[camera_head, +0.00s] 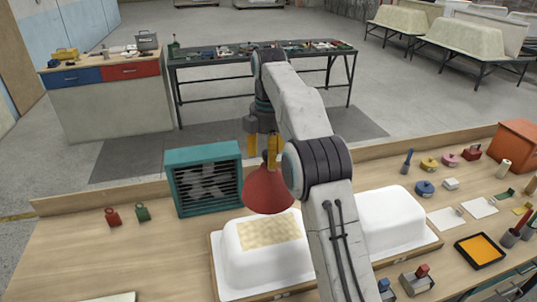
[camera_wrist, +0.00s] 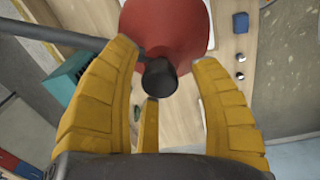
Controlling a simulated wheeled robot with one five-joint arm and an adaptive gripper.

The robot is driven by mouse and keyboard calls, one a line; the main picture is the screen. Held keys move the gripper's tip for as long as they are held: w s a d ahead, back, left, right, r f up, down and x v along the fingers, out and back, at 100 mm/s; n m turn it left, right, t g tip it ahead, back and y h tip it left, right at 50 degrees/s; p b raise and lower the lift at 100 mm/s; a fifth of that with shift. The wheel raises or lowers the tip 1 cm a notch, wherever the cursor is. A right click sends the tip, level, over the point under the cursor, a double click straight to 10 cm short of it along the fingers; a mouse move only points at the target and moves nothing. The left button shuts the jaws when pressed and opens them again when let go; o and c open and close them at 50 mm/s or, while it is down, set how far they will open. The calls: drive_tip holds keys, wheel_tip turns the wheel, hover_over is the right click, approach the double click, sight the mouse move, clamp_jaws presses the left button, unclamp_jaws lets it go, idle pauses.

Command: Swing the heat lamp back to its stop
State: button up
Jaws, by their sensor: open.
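The heat lamp has a red cone shade (camera_head: 268,192), which hangs over the near workbench, above the back edge of the white tub shell (camera_head: 250,262). In the wrist view the red shade (camera_wrist: 165,22) is at the top, with its dark neck (camera_wrist: 158,80) pointing toward me. A dark rod (camera_wrist: 50,32) runs in from the left to the neck. My gripper (camera_head: 262,150) is just above the lamp, its yellow fingers spread. In the wrist view the open fingers (camera_wrist: 164,58) stand on both sides of the neck, with gaps visible. The lamp's stop cannot be made out.
A teal fan box (camera_head: 205,180) stands close left of the lamp. A woven patch (camera_head: 268,233) lies on the tub shell. My arm crosses in front of the tub. Tools, pots and an orange tray (camera_head: 480,250) fill the bench's right side. The bench's left front is mostly clear.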

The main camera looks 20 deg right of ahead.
drive_tip(key=shift+c, duration=0.2)
clamp_jaws()
